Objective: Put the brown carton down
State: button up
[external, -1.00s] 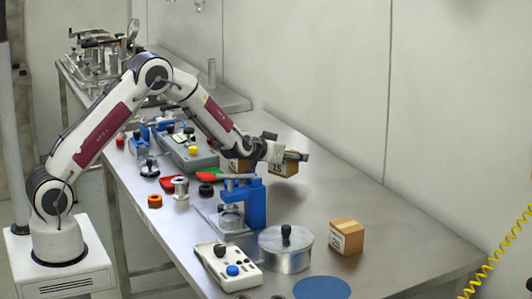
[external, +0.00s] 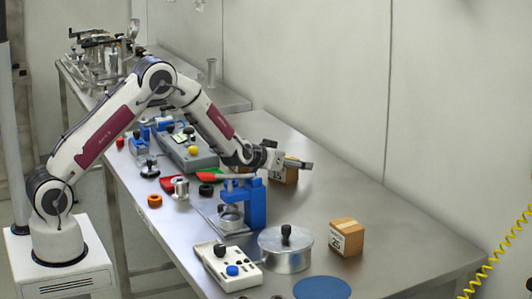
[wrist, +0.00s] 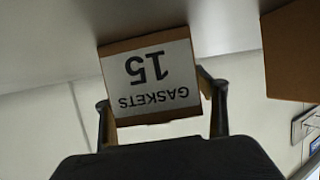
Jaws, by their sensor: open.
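A brown carton (external: 291,175) with a white label stands on the steel table at the back, under and behind my gripper (external: 303,164). In the wrist view this carton (wrist: 150,80) shows its label "GASKETS 15" upside down. My gripper (wrist: 162,112) is open, with one dark finger on either side of the carton's lower part in that view. I cannot tell whether either finger touches it. My gripper hides part of the carton in the external view.
Another brown carton (wrist: 293,52) is close by at the right of the wrist view. A carton labelled 25 (external: 346,238), a lidded metal pot (external: 286,251), a blue press (external: 256,203) and a blue disc (external: 322,288) stand nearer the front. The table's right side is clear.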

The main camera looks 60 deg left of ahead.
jog(key=shift+r, duration=0.15)
jog(key=shift+s+d+r, duration=0.1)
jog(key=shift+s+r, duration=0.05)
jog(key=shift+s, duration=0.15)
jog(key=shift+v, duration=5.7)
jog(key=shift+r, duration=0.1)
